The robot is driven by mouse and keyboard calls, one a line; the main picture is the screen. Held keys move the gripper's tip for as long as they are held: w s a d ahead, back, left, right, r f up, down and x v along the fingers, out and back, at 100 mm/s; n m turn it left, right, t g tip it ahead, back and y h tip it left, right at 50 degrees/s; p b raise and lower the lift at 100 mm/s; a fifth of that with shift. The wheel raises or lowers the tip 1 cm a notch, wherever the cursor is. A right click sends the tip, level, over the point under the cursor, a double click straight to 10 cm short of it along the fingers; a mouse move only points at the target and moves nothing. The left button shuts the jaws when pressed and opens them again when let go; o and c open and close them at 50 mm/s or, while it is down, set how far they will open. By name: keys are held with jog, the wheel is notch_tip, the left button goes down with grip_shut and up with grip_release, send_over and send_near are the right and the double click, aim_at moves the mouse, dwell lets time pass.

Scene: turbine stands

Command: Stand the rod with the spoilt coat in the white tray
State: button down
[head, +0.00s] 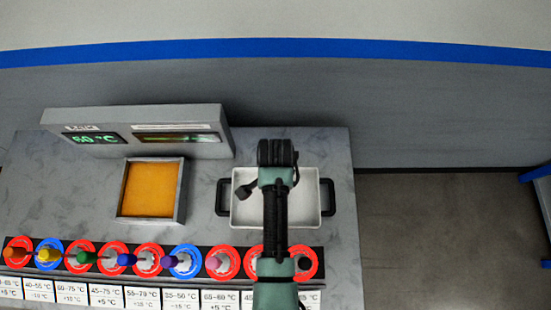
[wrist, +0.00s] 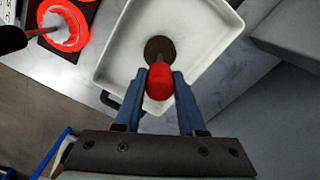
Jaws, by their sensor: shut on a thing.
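My gripper (wrist: 160,80) is shut on a rod with a red top (wrist: 160,84). The rod points down away from the wrist camera, and a dark round part (wrist: 160,50) shows beyond the red top, over the tray floor. I cannot tell whether it touches the floor. The rod's coat is hidden from this angle. The white tray (wrist: 122,52) lies under the rod in the wrist view. In the head view the tray (head: 311,208), with black handles, is on the bench, partly covered by my arm. The rod and fingertips cannot be made out there.
Several rods with coloured tops stand in red and blue rings (head: 219,262) along the bench front, above temperature labels. An orange-filled square box (head: 152,190) and a display unit (head: 215,120) are left of the tray.

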jog(key=shift+f, duration=0.25)
jog(key=shift+c, duration=1.3)
grip_release()
jog(key=shift+r, duration=0.1)
notch_tip(320, 180, up, 7)
jog(key=p, duration=0.7)
